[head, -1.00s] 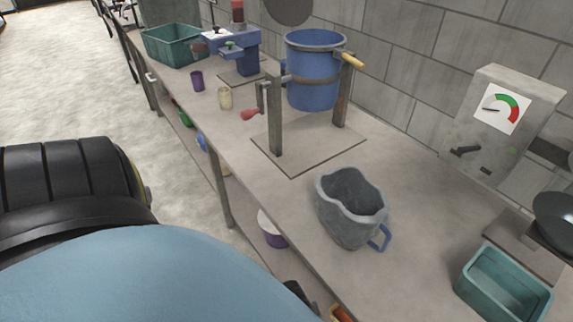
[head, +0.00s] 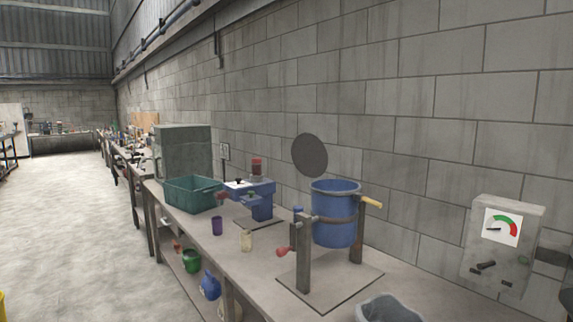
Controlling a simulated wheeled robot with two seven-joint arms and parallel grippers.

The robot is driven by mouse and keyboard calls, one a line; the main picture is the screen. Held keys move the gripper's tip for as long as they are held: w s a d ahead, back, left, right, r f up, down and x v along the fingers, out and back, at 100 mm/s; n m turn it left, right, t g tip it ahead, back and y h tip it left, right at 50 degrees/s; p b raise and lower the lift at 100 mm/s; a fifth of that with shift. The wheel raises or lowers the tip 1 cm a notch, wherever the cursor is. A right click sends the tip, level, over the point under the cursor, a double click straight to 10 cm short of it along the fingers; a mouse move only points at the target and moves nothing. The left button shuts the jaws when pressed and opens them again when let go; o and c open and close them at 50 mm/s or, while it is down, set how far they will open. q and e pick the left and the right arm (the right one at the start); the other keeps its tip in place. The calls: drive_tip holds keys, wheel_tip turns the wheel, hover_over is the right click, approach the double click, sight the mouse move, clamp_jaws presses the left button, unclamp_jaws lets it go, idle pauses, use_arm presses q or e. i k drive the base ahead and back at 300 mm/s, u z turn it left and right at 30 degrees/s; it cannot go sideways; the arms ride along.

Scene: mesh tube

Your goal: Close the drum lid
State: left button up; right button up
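A blue drum (head: 335,226) hangs between two grey posts on a flat base plate on the workbench. Its round dark grey lid (head: 309,156) stands raised, tilted up behind the drum's upper left rim, so the drum's top is open. A yellow-tan handle (head: 371,201) sticks out at the drum's right side, and a red-knobbed crank (head: 283,251) is on the left post. Neither of my grippers is in view.
The workbench (head: 262,278) runs along a block wall.

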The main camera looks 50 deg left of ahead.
sight(309, 155)
drive_tip(key=k, duration=1)
drive_tip(key=u, duration=2)
drive_tip(key=i, duration=3.85)
drive_tip(key=z, duration=2.65)
